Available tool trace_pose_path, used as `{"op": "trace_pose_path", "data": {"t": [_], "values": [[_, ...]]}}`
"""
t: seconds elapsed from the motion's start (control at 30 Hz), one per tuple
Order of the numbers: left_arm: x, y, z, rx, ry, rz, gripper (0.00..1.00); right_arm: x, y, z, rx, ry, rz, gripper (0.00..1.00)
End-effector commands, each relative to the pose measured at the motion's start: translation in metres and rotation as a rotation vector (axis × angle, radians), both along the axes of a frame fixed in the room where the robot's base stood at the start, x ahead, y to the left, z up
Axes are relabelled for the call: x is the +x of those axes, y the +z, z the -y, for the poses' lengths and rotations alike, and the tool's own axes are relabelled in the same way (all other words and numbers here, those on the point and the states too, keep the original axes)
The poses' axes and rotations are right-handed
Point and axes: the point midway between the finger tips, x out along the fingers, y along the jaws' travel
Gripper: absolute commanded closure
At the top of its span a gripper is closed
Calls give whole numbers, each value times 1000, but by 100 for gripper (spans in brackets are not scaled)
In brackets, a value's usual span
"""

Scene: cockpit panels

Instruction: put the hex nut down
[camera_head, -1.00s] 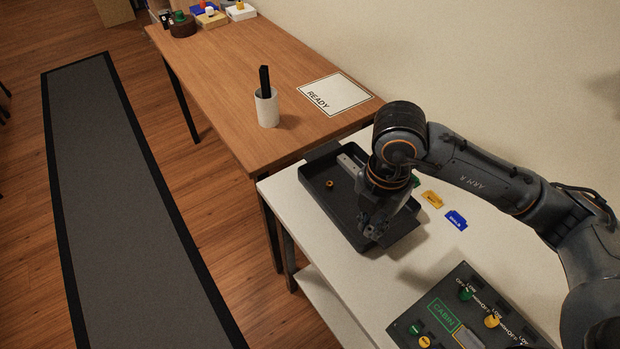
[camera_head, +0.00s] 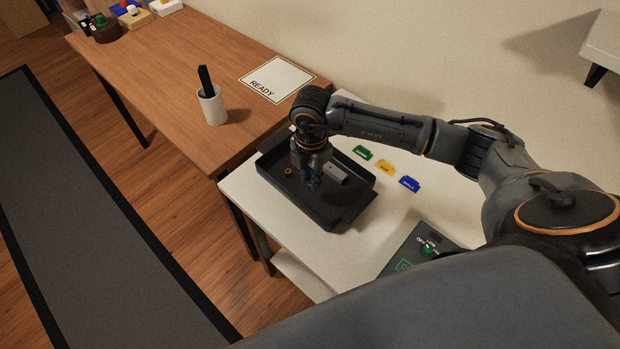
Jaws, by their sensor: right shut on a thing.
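My right gripper (camera_head: 312,184) points down inside the black tray (camera_head: 330,222), near its middle. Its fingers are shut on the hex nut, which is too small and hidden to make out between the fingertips. I cannot tell whether it touches the tray floor. A small brass-coloured ring (camera_head: 289,172) lies on the tray floor, left of the fingers and apart from them. My left gripper is not in view.
The tray stands on a white table (camera_head: 240,184). Green (camera_head: 362,152), yellow (camera_head: 385,167) and blue (camera_head: 410,183) tags lie right of it. A switch panel (camera_head: 425,248) is nearer. A white cup (camera_head: 212,106) and a READY sheet (camera_head: 277,79) are on the wooden table.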

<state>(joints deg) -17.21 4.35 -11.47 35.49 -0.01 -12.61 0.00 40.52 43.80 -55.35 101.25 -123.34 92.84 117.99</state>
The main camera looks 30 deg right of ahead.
Motion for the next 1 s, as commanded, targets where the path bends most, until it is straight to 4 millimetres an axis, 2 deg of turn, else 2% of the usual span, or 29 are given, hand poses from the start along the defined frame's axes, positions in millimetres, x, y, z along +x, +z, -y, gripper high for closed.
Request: {"op": "trace_pose_path", "data": {"t": [0.3, 0.5, 0.9, 0.93, 1.0], "values": [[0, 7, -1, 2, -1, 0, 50, 19, -24, 8, -2, -1, -2, 100], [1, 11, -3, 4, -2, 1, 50, 17, -51, 7, -1, 0, -2, 100], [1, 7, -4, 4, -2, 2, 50, 18, -58, 7, 0, 1, 0, 100], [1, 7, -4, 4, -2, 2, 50, 18, -57, 7, 0, 0, 0, 82], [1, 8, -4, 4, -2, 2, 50, 18, -56, 7, 0, 0, 0, 68]]}}
